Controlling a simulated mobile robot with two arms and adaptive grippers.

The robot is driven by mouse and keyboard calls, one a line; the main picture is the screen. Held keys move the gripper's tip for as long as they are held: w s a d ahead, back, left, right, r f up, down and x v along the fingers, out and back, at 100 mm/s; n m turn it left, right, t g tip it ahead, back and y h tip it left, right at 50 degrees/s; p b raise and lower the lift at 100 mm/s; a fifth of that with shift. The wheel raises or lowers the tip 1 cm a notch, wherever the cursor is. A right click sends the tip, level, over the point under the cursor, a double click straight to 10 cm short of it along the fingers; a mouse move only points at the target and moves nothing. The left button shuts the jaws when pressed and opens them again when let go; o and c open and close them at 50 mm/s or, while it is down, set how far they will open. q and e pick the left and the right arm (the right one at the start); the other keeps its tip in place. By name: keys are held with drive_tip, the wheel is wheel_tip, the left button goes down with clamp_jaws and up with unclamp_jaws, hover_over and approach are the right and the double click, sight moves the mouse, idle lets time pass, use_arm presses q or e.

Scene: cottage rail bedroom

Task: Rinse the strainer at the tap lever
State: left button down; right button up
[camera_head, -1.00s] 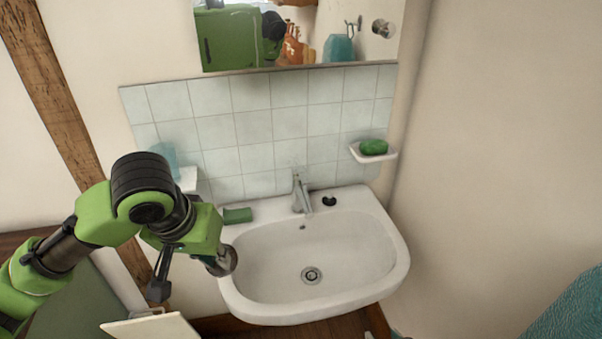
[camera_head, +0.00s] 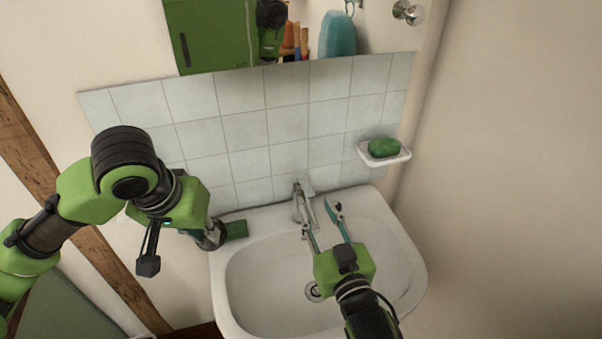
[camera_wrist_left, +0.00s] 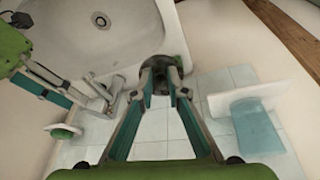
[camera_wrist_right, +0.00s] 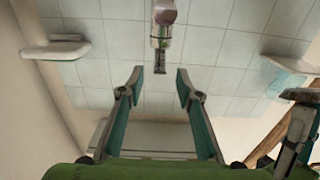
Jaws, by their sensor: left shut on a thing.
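The strainer, a small dark grey round piece (camera_head: 215,238), is in my left gripper (camera_head: 203,236), left of the basin's rim. In the left wrist view the left fingers close on the strainer (camera_wrist_left: 160,82). The chrome tap (camera_head: 303,203) stands at the back of the white basin (camera_head: 250,285). My right gripper (camera_head: 324,218) is open and empty, its fingertips close to the tap. In the right wrist view the tap and its lever (camera_wrist_right: 161,40) appear ahead of the spread fingers (camera_wrist_right: 157,85), apart from them. I cannot tell where the lever begins.
A green sponge (camera_head: 237,229) lies on the basin's back left corner. A soap dish (camera_head: 370,154) with green soap (camera_head: 384,148) is on the wall at right. A mirror (camera_head: 290,40) hangs above the tiles (camera_head: 240,130). The drain (camera_head: 312,291) is partly hidden by my right arm.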

sight(302, 179)
drive_tip(key=p+x, duration=0.1)
drive_tip(key=x, duration=1)
drive_tip(key=shift+f, duration=0.1)
drive_tip(key=shift+s, duration=0.1)
clamp_jaws()
drive_tip(key=shift+f, duration=0.1)
